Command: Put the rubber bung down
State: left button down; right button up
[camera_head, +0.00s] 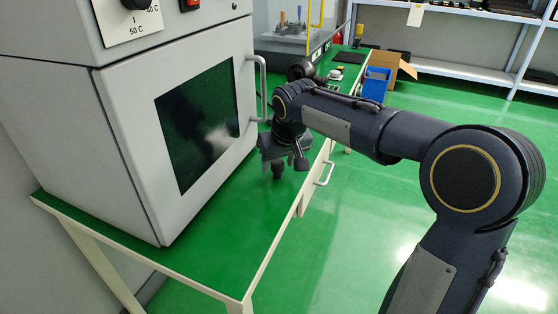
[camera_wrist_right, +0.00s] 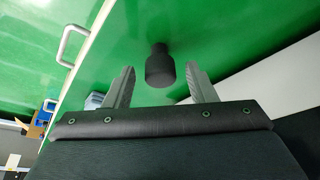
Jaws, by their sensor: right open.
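The rubber bung (camera_wrist_right: 160,68) is a small dark stepped plug, seen in the right wrist view between the two open fingers. In the head view the bung (camera_head: 278,171) shows just below my right gripper (camera_head: 284,158), near the front edge of the green bench top. My right gripper (camera_wrist_right: 160,88) is open, with a visible gap between each finger and the bung. The bung appears to stand on the green bench surface (camera_head: 225,235). My left gripper is not in view.
A grey oven-like cabinet (camera_head: 105,125) with a dark window and door handle (camera_head: 257,88) stands close left of my right gripper. A drawer handle (camera_head: 325,174) sticks out from the bench front. A blue bin (camera_head: 376,84) and cardboard box (camera_head: 398,68) lie beyond.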

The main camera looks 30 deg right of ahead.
jog(key=shift+r, duration=0.1)
jog(key=shift+r, duration=0.35)
jog(key=p+v, duration=0.3)
jog(key=v, duration=0.8)
jog(key=s+a+f+y, duration=0.1)
jog(key=s+a+f, duration=0.1)
jog(key=s+f, duration=0.3)
jog(key=s+a+f+y, duration=0.1)
jog(key=s+f, duration=0.3)
jog(key=s, duration=0.7)
jog(key=s+a+f+m+t+y, duration=0.1)
jog(key=s+a+f+y, duration=0.1)
jog(key=s+f, duration=0.3)
jog(key=s, duration=0.3)
jog(key=shift+s+a+f, duration=0.15)
jog(key=shift+a+f, duration=0.15)
jog(key=shift+f, duration=0.05)
jog(key=shift+r, duration=0.1)
notch_tip(320, 180, up, 17)
jog(key=p, duration=1.7)
jog(key=shift+p, duration=0.3)
jog(key=shift+r, duration=0.15)
